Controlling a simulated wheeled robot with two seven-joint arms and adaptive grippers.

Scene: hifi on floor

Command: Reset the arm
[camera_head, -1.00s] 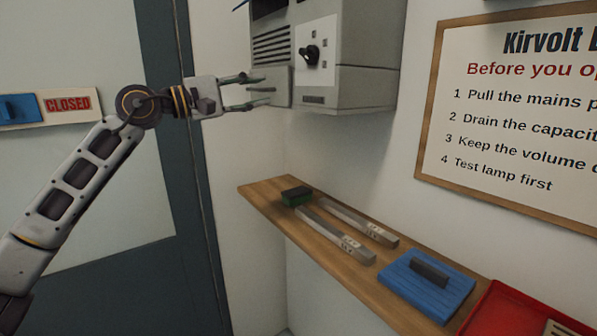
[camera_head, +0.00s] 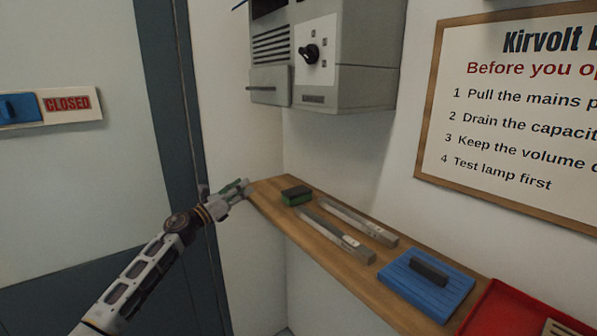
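My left arm comes in from the lower left of the head view. Its gripper (camera_head: 240,188) is beside the left end of the wooden shelf (camera_head: 268,205), left of a small green and black block. The fingers look small and foreshortened, so I cannot tell whether they are open or shut. I see nothing held in them. My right gripper is not in view.
A grey wall unit (camera_head: 350,75) with a black knob (camera_head: 309,54) hangs above the shelf. The shelf carries a green and black block (camera_head: 296,196), two metal bars (camera_head: 340,240), a blue block (camera_head: 425,287) and a red tray (camera_head: 487,318). A CLOSED sign (camera_head: 68,104) is at left.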

